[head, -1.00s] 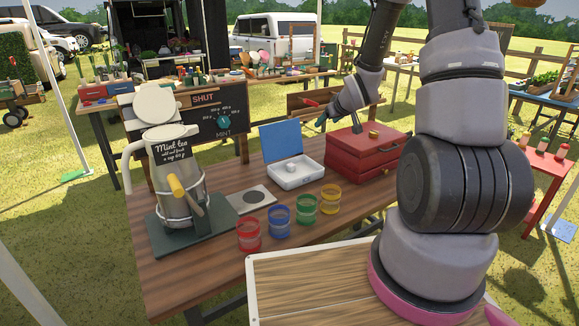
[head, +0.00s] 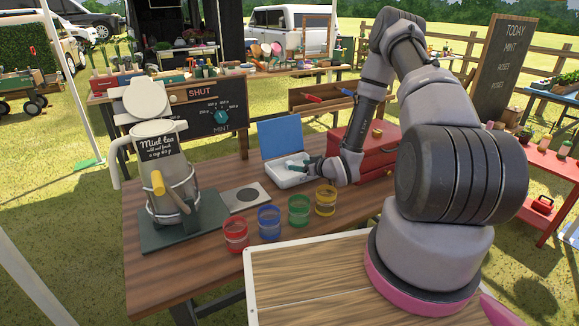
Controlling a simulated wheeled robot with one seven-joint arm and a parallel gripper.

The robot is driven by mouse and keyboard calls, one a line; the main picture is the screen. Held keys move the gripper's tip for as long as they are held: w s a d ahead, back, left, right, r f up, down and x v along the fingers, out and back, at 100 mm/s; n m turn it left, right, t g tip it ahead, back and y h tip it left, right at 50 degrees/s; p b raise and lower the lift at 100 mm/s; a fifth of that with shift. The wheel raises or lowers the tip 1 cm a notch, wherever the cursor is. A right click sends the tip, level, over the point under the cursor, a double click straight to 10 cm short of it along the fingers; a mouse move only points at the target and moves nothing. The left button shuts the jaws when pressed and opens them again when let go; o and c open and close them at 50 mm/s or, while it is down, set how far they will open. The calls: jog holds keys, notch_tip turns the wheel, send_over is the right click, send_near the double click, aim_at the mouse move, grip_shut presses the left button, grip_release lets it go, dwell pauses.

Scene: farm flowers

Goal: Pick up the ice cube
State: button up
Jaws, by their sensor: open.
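An open white box (head: 283,182) with a raised blue lid (head: 280,137) stands on the brown wooden table, in the head view. My gripper (head: 299,164) is open and low over the right part of this box, reaching in from the right. The ice cube is hard to tell from the white inside of the box, and my gripper covers part of that inside. I cannot tell whether the fingers touch the cube.
A red chest (head: 366,148) stands close behind my wrist. Red (head: 235,236), blue (head: 269,222), green (head: 299,209) and yellow (head: 326,200) cups line the table front. A mint tea jug (head: 160,170) stands left. A grey plate (head: 246,197) lies between jug and box.

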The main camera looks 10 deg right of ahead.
aim_at(291, 163)
jog(key=x, duration=0.7)
jog(key=shift+w+d, duration=0.25)
grip_shut()
